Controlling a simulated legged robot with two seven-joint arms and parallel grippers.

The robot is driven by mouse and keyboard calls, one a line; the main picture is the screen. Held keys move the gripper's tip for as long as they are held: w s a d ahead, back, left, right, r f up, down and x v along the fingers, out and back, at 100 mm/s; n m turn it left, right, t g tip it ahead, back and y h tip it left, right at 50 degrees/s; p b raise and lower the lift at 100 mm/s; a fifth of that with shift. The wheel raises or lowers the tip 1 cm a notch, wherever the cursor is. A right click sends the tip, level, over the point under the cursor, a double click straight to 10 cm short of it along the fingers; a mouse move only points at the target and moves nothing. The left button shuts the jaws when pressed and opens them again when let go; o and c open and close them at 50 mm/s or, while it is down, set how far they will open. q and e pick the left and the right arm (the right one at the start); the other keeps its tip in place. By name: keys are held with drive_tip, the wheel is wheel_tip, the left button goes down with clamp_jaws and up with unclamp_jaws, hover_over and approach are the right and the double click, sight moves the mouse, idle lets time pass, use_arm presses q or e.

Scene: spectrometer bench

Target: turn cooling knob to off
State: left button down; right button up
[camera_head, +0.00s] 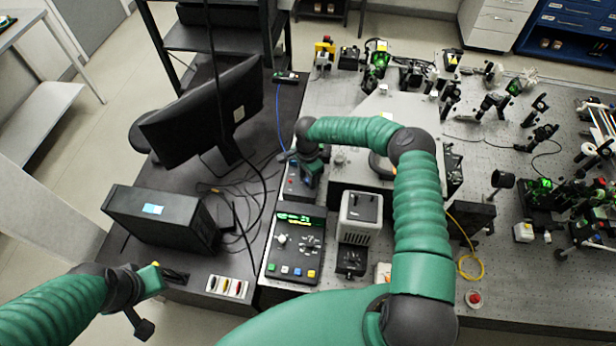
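The cooling knob cannot be told for certain. A control box (292,262) with a lit green display, a pale round knob (282,239), smaller dark knobs and coloured buttons stands on the bench at centre. Behind it is a smaller dark instrument (295,191) with a red display, partly hidden by my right gripper. My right gripper (309,163) points down over this smaller instrument; contact, and whether its fingers are apart, cannot be made out. My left gripper (150,303) is at the lower left, away from the instruments, with its fingers apart and nothing between them.
A monitor (205,110) and a black case (160,218) stand on the dark desk at left, with loose cables. A white-and-black unit (358,222) stands right of the control box. Optics crowd the breadboard at right. A red button (473,298) is near the front edge.

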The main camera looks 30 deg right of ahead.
sight(307, 179)
wheel_tip(307, 179, up, 17)
drive_tip(key=b, duration=0.4)
drive_tip(key=shift+w+f, duration=0.1)
drive_tip(key=shift+f, duration=0.05)
drive_tip(key=shift+f, duration=0.1)
